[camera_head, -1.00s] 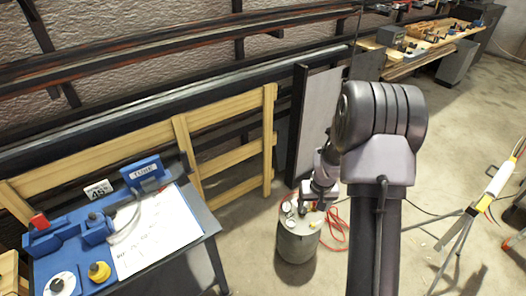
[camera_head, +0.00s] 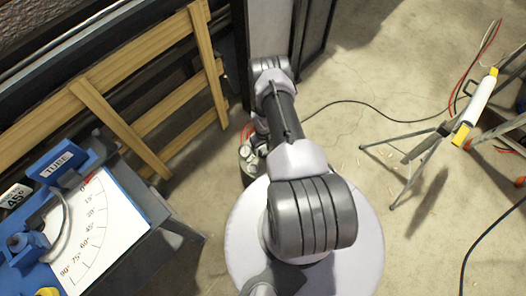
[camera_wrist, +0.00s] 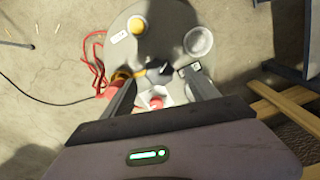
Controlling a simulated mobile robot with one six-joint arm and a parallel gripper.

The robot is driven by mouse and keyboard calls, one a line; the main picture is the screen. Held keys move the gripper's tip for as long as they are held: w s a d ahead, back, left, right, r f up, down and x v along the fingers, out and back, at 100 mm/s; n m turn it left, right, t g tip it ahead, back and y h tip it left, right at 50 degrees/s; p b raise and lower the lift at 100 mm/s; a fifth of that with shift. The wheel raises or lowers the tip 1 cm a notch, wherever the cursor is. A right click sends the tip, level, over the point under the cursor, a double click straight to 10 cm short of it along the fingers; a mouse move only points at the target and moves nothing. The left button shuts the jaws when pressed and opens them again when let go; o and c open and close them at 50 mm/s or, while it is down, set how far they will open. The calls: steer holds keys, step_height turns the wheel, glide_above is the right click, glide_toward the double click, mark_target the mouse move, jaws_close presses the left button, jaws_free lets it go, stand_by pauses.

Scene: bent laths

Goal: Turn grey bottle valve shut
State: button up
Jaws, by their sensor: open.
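The grey bottle shows in the wrist view as a round grey top (camera_wrist: 165,22). It carries a yellow round part (camera_wrist: 137,25) and a pale round cup or gauge (camera_wrist: 198,41). A dark valve handle (camera_wrist: 158,69) lies between the fingertips of my gripper (camera_wrist: 157,77). The fingers are apart, one on each side of it; I cannot tell whether they touch it. A red part in a white piece (camera_wrist: 157,101) shows nearer the palm. In the head view the bottle (camera_head: 246,163) is mostly hidden behind my arm, and my fingers are hidden.
A red hose (camera_wrist: 92,60) lies beside the bottle, with a black cable (camera_head: 400,118) on the floor. A bench with an angle chart (camera_head: 100,225) stands left, a wooden frame (camera_head: 120,120) behind it.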

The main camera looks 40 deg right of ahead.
mark_target(263, 152)
step_height(263, 152, down, 4)
steer(key=shift+w+d+f+b, duration=0.1)
steer(key=shift+b, duration=0.45)
steer(key=shift+c, duration=0.5)
steer(key=c, duration=1.3)
